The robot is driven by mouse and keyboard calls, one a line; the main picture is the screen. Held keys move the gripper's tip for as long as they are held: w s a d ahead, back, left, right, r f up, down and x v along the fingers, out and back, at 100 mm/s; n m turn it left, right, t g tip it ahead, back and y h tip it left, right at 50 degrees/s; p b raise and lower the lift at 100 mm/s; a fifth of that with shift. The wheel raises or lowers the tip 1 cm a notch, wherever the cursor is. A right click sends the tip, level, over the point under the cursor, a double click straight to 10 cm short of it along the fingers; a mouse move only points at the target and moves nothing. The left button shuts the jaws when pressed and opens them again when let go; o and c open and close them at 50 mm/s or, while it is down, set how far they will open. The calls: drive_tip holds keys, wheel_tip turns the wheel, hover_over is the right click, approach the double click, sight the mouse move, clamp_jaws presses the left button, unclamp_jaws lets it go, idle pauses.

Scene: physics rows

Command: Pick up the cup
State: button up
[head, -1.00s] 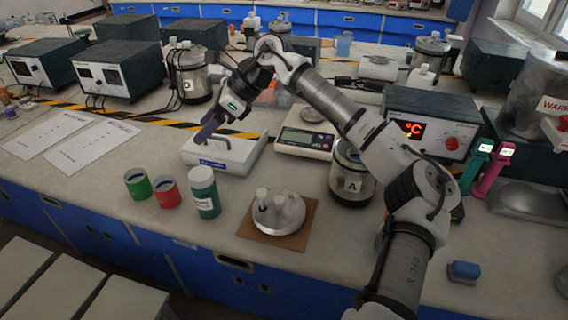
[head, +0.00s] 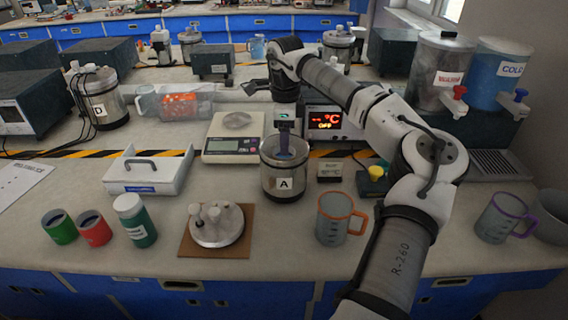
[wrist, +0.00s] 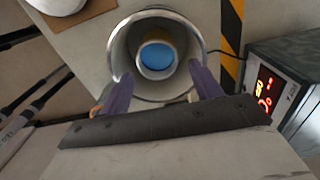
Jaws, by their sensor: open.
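My gripper (head: 284,143) points down at the metal vessel marked A (head: 282,183). In the wrist view its purple fingers (wrist: 163,85) are apart over the vessel's near rim (wrist: 118,45). A small round cup-like thing (wrist: 157,73) with a pale rim and blue inside lies within the vessel, between and beyond the fingertips; I cannot tell whether they touch it. A clear mug with an orange rim and handle (head: 332,230) stands right of the vessel. A purple-rimmed mug (head: 493,222) is at the far right. Green (head: 60,229) and red (head: 95,231) cups stand at the left.
A scale (head: 236,147) and a lit display unit (head: 325,122) stand behind the vessel. A white tray (head: 143,186), a green bottle (head: 139,228) and a knobbed metal disc on a brown board (head: 187,247) are left of it. Small boxes sit close on its right.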

drive_tip(key=shift+s+a+f+p, duration=0.1)
drive_tip(key=shift+f+p, duration=0.4)
drive_tip(key=shift+f, duration=1)
drive_tip(key=shift+s+a+f+p, duration=0.1)
drive_tip(key=shift+f+p, duration=0.35)
drive_tip(key=shift+f, duration=1)
drive_tip(key=c, duration=0.8)
drive_tip(key=shift+r, duration=0.1)
